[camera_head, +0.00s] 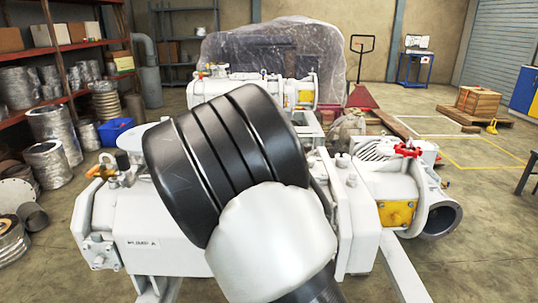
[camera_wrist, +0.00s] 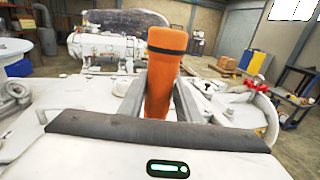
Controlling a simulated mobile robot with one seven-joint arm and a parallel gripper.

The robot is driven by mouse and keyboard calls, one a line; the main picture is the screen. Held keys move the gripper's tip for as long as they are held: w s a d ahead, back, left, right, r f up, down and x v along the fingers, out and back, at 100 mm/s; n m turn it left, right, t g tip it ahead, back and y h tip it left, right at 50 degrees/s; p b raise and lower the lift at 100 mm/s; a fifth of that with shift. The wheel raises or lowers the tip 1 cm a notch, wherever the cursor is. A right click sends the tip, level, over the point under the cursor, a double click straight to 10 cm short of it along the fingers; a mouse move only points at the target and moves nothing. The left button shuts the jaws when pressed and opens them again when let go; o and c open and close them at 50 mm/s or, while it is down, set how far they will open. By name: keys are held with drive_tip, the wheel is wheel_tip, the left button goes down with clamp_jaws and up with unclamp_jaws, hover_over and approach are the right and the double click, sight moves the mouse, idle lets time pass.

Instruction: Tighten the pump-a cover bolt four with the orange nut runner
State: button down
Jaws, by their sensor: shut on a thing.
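The orange nut runner (camera_wrist: 163,75) stands roughly upright in the wrist view, with a dark band near its top. My gripper (camera_wrist: 158,98) is shut on it, one grey finger on each side. The tool's lower end is hidden behind my gripper's body. In the head view, pump-a (camera_head: 165,256) is the large white machine in front, its label (camera_head: 143,243) on the near side. My arm covers its middle, and my gripper and the nut runner are hidden there. Small bolts show on its left end (camera_head: 98,258). I cannot tell which is cover bolt four, nor whether the tool touches any bolt.
A red-handled valve (camera_head: 407,150) and an open pipe end (camera_head: 440,220) stick out at pump-a's right. A second white pump (camera_head: 215,92) stands behind, before a plastic-wrapped machine (camera_head: 270,55). Shelves (camera_head: 45,60) line the left.

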idle(0.4)
drive_tip(key=shift+r+p, duration=1.95)
drive_tip(key=shift+r, duration=0.6)
